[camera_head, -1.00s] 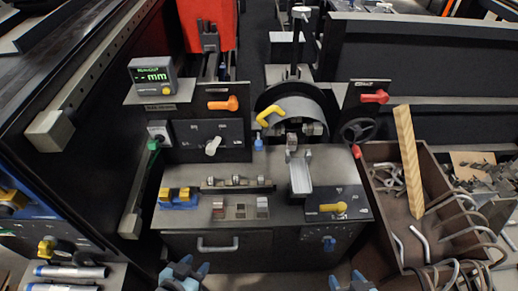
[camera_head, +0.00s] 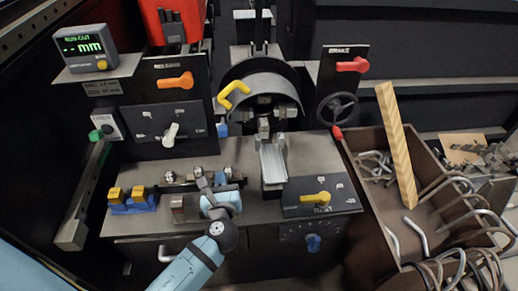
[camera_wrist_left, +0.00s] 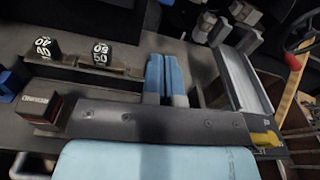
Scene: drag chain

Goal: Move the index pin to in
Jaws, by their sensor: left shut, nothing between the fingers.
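No readable label marks the index pin, so I cannot tell for sure which part it is. A small blue-topped part (camera_head: 222,129) stands at the left foot of the round drum housing (camera_head: 262,85) and may be it. My left gripper (camera_head: 222,178) is over the front of the bench top, in front of and below that part and apart from it. In the left wrist view its two blue fingers (camera_wrist_left: 165,75) lie side by side, shut and empty, above the bench top near black numbered blocks (camera_wrist_left: 100,55). My right gripper is not in view.
A yellow hooked handle (camera_head: 234,93) crosses the drum's left side. Orange (camera_head: 175,81), white (camera_head: 171,134), red (camera_head: 352,65) and yellow (camera_head: 315,198) levers sit on panels. A metal channel (camera_head: 272,160) stands right of my gripper. A bin (camera_head: 355,145) of bent rods is at right.

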